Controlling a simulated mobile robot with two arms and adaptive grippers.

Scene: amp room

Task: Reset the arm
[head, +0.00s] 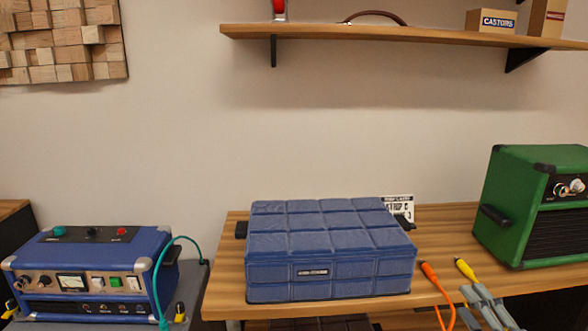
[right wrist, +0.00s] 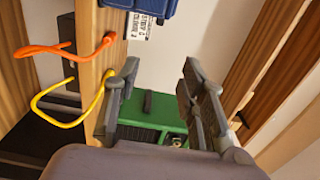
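My right gripper (head: 475,290) shows at the lower right of the head view, in front of the wooden bench's front edge. In the right wrist view the right gripper (right wrist: 158,80) has its two fingers wide apart, with nothing between them. The green amp (right wrist: 150,112) shows beyond the fingers. An orange cable (head: 430,272) and a yellow cable (head: 466,269) have their ends at the bench edge, just left of and behind the gripper in the head view. My left gripper is in neither view.
A blue quilted case (head: 330,270) sits on the wooden bench (head: 440,232), with a small printed card (head: 398,206) behind it. The green amp (head: 530,190) stands right. A blue amp (head: 85,270) with a teal cable (head: 158,280) stands left. A wall shelf (head: 400,36) hangs above.

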